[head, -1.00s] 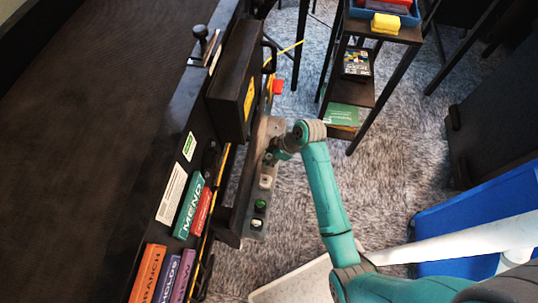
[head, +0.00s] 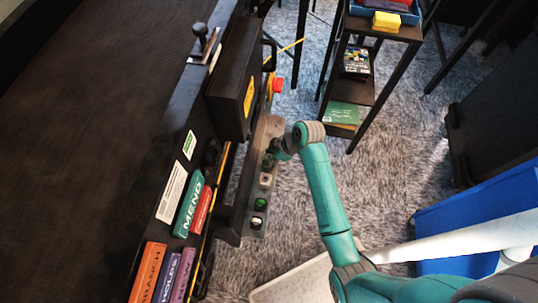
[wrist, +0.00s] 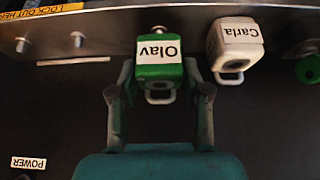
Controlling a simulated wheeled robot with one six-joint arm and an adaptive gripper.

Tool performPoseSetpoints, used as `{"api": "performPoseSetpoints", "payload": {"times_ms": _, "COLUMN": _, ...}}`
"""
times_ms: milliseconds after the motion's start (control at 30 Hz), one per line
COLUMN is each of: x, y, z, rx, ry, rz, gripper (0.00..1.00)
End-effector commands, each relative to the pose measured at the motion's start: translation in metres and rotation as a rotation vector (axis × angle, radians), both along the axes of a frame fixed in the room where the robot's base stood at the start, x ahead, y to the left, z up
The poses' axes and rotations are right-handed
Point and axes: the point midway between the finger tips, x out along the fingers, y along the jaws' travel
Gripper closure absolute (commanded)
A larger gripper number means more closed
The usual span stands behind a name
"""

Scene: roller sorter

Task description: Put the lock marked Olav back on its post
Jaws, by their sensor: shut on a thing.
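The green lock marked Olav (wrist: 160,68) is between the fingers of my gripper (wrist: 160,92) in the wrist view, label upside down. My gripper is shut on it. A metal post (wrist: 158,31) shows right at the lock's upper edge; I cannot tell whether the lock is around it or just in front. In the head view my gripper (head: 272,156) is at the grey lock rail (head: 272,126), and the held lock is hidden there.
The white lock marked Carla (wrist: 234,46) hangs just right of the held lock. Another green lock (wrist: 308,69) is at the right edge. Bare posts (wrist: 77,39) stand to the left. In the head view, several books (head: 188,204) lie beside the dark belt (head: 95,130).

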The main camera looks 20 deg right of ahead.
Motion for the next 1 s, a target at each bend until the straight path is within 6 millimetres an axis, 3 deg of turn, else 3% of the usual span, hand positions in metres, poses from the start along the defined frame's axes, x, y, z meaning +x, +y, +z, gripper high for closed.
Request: {"api": "performPoseSetpoints", "payload": {"times_ms": 1000, "x": 0.0, "y": 0.0, "z": -0.015, "rx": 0.0, "ry": -0.001, "rz": 0.0, "gripper": 0.93}}
